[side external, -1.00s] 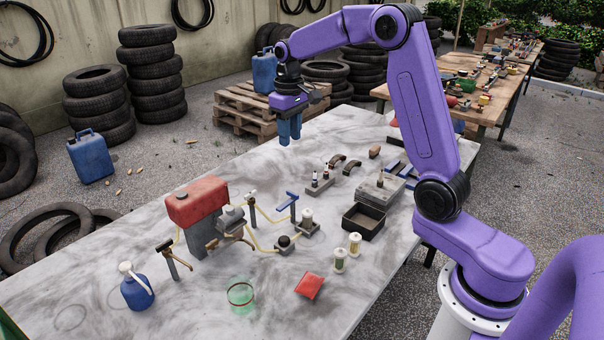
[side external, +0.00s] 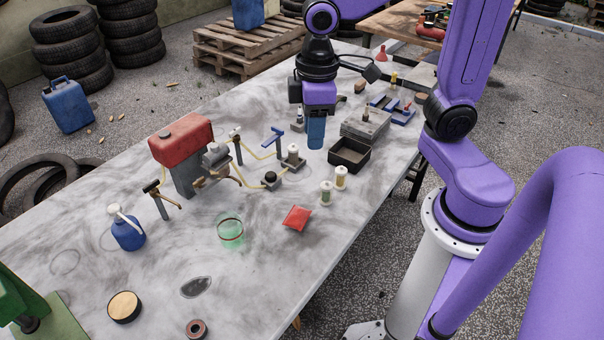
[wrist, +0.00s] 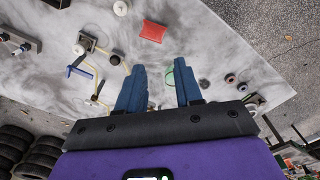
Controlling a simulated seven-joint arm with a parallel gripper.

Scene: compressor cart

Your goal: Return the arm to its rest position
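My gripper (side external: 316,140) points downward above the table, with its blue fingers in front of the grey surface near the black open tray (side external: 349,156). In the wrist view, the two blue fingers of my gripper (wrist: 160,68) stand apart with nothing between them. My gripper is open and empty. In the side view the fingers overlap, and the upper bend of my arm is cut off by the top edge.
The marbled table (side external: 120,275) holds a red tank (side external: 180,138) with yellow hoses, a blue bottle (side external: 128,233), a green glass ring (side external: 230,233), a red packet (side external: 296,217) and two small jars (side external: 326,193). A grey box (side external: 366,125) stands behind the tray.

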